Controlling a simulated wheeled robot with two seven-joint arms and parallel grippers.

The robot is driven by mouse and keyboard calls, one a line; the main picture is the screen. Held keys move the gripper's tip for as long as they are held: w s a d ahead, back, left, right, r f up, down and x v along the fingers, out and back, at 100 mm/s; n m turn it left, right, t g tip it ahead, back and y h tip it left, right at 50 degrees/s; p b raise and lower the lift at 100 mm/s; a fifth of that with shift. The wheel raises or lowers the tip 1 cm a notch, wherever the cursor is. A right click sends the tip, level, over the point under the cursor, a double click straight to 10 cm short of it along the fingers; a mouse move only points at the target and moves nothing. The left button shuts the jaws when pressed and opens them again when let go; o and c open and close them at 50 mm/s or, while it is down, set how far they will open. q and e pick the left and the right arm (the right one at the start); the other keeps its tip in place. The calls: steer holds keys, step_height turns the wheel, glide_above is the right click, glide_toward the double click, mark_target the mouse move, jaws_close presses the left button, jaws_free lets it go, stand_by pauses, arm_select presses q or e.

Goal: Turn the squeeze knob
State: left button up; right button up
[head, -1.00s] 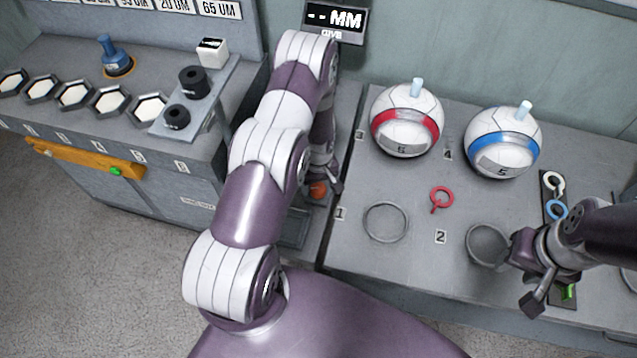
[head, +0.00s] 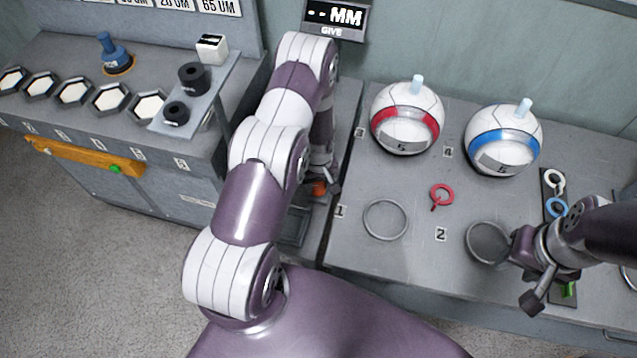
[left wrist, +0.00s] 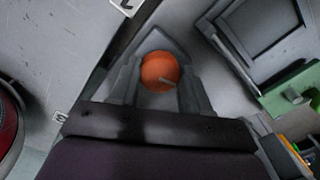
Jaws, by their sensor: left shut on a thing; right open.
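The squeeze knob is round and orange-red with a pale bar mark. It shows in the left wrist view (left wrist: 158,70) and partly in the head view (head: 319,188), beside my left arm. My left gripper (left wrist: 160,84) has its two fingers on either side of the knob and is shut on it. In the head view my left arm hides most of that gripper. My right gripper (head: 522,262) is on the right, open, beside a grey round cup (head: 488,242).
Two white balls, one with a red band (head: 405,118) and one with a blue band (head: 503,140), stand at the back. A red ring key (head: 442,195) and an empty metal ring (head: 386,220) lie on the table. A display (head: 336,20) hangs at the back.

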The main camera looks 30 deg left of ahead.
mark_target(317, 186)
arm_select(q)
steer(key=m+b, duration=0.2)
steer(key=m, duration=0.3)
steer(key=m+b, duration=0.1)
steer(key=m, duration=0.3)
steer(key=shift+a+m, duration=0.15)
steer(key=shift+m, duration=0.25)
stand_by(0.5)
steer(key=o, duration=1.1)
steer(key=shift+c, duration=0.2)
steer(key=shift+r, duration=0.1)
step_height(317, 186, up, 13)
steer(key=b, duration=0.1)
steer(key=shift+f, duration=0.2)
